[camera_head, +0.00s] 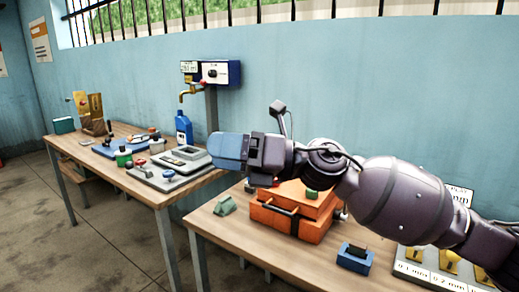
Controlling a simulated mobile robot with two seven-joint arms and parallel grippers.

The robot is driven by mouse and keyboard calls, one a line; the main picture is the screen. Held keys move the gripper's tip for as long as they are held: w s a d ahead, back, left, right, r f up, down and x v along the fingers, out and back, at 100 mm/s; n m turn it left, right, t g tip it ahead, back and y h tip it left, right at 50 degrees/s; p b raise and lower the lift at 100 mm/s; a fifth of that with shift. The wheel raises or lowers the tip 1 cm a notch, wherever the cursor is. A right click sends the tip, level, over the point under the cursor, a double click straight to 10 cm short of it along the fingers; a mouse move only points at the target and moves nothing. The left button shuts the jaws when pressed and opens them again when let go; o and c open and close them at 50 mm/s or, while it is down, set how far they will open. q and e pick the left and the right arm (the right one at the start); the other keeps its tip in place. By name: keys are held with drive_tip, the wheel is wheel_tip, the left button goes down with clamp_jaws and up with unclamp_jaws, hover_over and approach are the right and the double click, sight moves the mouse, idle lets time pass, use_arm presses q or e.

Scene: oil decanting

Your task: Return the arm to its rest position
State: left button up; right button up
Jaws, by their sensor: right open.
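My right arm (405,195) reaches in from the right edge, across the near table, and points left. My right gripper (228,152) has blue fingers and is open. It hangs in front of the wall, above the gap between the two tables, and nothing shows in it. A blue bottle (184,129) stands upright on the far table under a brass tap, left of the gripper and apart from it in the picture. My left gripper is not in view.
An orange toolbox (290,224) sits on the near table below my arm, with a blue block (354,258) in front and a panel with yellow pieces (445,262) at right. The far table (122,181) carries several items. A dispenser (220,72) is on the wall.

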drive_tip(key=w+d+f+m+t+h, duration=0.25)
drive_tip(key=d+f+m+t, duration=0.25)
drive_tip(key=m+t, duration=0.5)
drive_tip(key=w+d+f+m+t+h, duration=0.1)
drive_tip(key=w+d+f+m+t, duration=0.35)
drive_tip(key=m, duration=0.95)
drive_tip(key=s+d+f+m+t+h, duration=0.1)
drive_tip(key=s+d+f+m+h, duration=0.1)
drive_tip(key=d+f+m+h, duration=0.45)
drive_tip(key=s+d+f+m+t+h, duration=0.25)
drive_tip(key=f+m, duration=0.35)
drive_tip(key=f, duration=0.4)
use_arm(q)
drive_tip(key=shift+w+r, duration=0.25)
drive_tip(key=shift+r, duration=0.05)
use_arm(e)
drive_tip(key=s+d+f+m+g+h, duration=0.2)
drive_tip(key=s+d+f+m, duration=0.1)
drive_tip(key=s+f, duration=0.5)
drive_tip(key=s+d+f+m+g+h, duration=0.2)
drive_tip(key=s+d+f, duration=0.4)
drive_tip(key=s+f, duration=0.3)
drive_tip(key=s+d+f+m+g+h, duration=0.3)
drive_tip(key=s+d+f+m, duration=0.1)
drive_tip(key=s+f, duration=0.4)
drive_tip(key=shift+s+d+f, duration=0.4)
drive_tip(key=shift+s+d, duration=0.35)
drive_tip(key=shift+s, duration=0.1)
